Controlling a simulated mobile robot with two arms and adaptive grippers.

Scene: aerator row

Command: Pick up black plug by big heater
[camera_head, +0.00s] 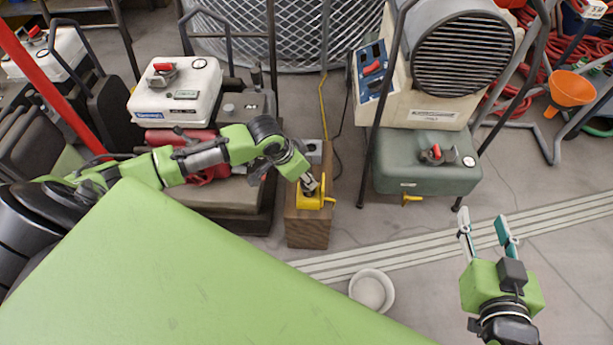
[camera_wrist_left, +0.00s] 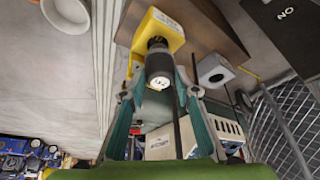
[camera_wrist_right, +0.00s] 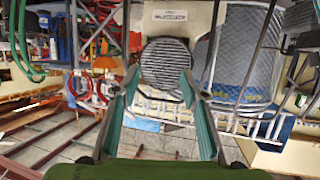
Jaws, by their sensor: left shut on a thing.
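A black plug (camera_wrist_left: 159,66) with a pale round end face sits at a yellow housing (camera_wrist_left: 163,35) in the left wrist view. My left gripper (camera_wrist_left: 161,88) has its teal fingers on either side of the plug, shut on it. In the head view my left gripper (camera_head: 309,184) is at the yellow housing (camera_head: 317,193) on a wooden block (camera_head: 308,233) and mostly hides the plug. The big heater (camera_head: 440,70), beige with a round black grille, stands to the right. My right gripper (camera_head: 484,235) is open and empty above the floor, in front of the heater.
A green tank (camera_head: 427,162) is under the heater. A small grey outlet box (camera_head: 313,150) is behind the housing. A white bowl (camera_head: 372,290) is on the floor. An orange funnel (camera_head: 571,89) is far right.

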